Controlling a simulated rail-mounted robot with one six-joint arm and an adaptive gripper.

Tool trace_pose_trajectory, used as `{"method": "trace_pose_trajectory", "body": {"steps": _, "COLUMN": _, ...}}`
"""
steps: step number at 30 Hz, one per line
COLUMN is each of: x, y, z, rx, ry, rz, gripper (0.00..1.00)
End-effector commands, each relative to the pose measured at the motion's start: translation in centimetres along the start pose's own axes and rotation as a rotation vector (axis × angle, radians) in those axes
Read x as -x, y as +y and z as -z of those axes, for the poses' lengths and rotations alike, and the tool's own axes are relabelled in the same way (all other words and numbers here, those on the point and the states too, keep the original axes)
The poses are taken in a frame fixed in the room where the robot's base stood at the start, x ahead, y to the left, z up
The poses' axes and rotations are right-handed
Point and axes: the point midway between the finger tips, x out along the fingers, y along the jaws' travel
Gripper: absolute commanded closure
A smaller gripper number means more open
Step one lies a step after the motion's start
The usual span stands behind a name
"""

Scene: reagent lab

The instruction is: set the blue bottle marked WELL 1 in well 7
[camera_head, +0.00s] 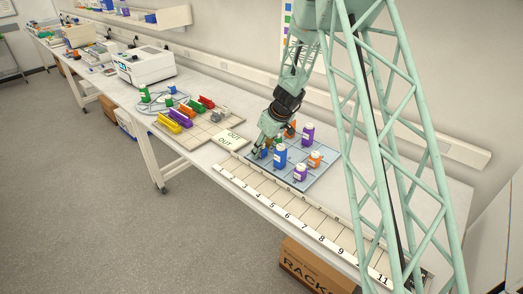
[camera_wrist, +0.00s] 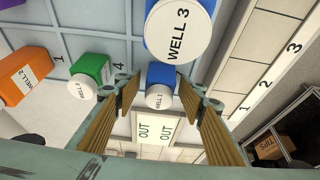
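The small blue bottle marked WELL 1 (camera_wrist: 160,96) stands on the blue gridded mat (camera_head: 336,168), its white cap toward the wrist camera. My gripper (camera_wrist: 160,88) is open, with one finger on each side of this bottle; a gap shows at the left finger. In the head view my gripper (camera_head: 260,152) is low over the mat's left corner and largely hides the small bottle. Well 7 (camera_head: 316,217) is in the numbered strip along the table's front edge and looks empty.
A larger blue bottle marked WELL 3 (camera_wrist: 180,30) stands close by; it also shows in the head view (camera_head: 280,158). Green (camera_wrist: 88,78) and orange (camera_wrist: 24,76) bottles are to the left. Purple (camera_head: 307,134) and orange (camera_head: 315,159) bottles share the mat. An OUT card (camera_head: 230,140) lies beside it.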

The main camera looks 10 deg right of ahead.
Motion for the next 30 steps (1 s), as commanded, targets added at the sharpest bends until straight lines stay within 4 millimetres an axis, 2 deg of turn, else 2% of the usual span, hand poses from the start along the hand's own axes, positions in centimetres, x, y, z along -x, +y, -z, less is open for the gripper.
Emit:
{"method": "trace_pose_trajectory", "body": {"steps": 14, "x": 0.5, "y": 0.0, "z": 0.2, "rx": 0.001, "ry": 0.000, "rz": 0.000, "gripper": 0.63}}
{"method": "trace_pose_trajectory", "body": {"steps": 30, "x": 6.2, "y": 0.0, "z": 0.1, "rx": 0.001, "ry": 0.001, "rz": -0.001, "gripper": 0.63}}
